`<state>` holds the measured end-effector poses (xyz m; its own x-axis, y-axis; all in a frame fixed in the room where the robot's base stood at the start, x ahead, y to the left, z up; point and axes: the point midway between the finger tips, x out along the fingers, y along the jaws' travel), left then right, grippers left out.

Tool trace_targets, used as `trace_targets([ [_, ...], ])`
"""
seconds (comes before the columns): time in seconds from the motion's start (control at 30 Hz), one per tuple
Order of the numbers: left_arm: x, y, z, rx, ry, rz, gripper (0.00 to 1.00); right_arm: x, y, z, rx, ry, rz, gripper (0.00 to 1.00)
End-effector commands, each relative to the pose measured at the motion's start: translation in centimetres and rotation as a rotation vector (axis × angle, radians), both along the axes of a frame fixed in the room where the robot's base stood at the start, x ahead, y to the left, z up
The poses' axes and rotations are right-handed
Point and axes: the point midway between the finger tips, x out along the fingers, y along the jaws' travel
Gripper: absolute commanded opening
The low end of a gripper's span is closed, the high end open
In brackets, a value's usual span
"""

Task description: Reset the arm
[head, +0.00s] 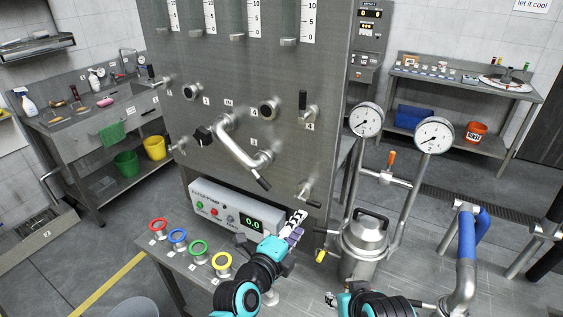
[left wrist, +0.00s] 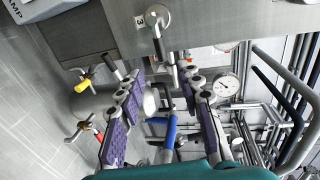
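My left arm rises from the bottom middle of the head view, and its gripper (head: 294,228) is in front of the steel panel, right of the pump box's display. In the left wrist view the two purple-padded fingers of the left gripper (left wrist: 163,90) stand apart with nothing held between them. A valve handle (left wrist: 158,45) on the panel shows beyond the fingertips. My right arm is at the bottom edge of the head view; only a small part of its gripper (head: 331,299) shows, and its fingers cannot be made out.
The steel panel (head: 240,95) carries several valves and a bent pipe (head: 240,150). The pump box (head: 236,209) stands below it. Four-colour rings, including a red ring (head: 158,225), sit on the bench at left. A steel vessel (head: 364,245) with gauges and a blue-sleeved pipe (head: 467,236) stand at right.

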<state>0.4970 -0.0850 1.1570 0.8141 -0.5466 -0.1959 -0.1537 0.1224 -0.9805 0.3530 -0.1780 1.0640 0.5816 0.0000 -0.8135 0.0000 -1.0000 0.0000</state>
Motion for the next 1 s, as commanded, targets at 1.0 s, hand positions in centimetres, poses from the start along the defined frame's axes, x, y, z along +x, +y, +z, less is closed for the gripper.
trace_targets([
  [1.0,-13.3,25.2,-10.9,-1.12,1.008,1.256,0.36,0.0,0.0,-2.1,0.0,0.0,0.0,0.4],
])
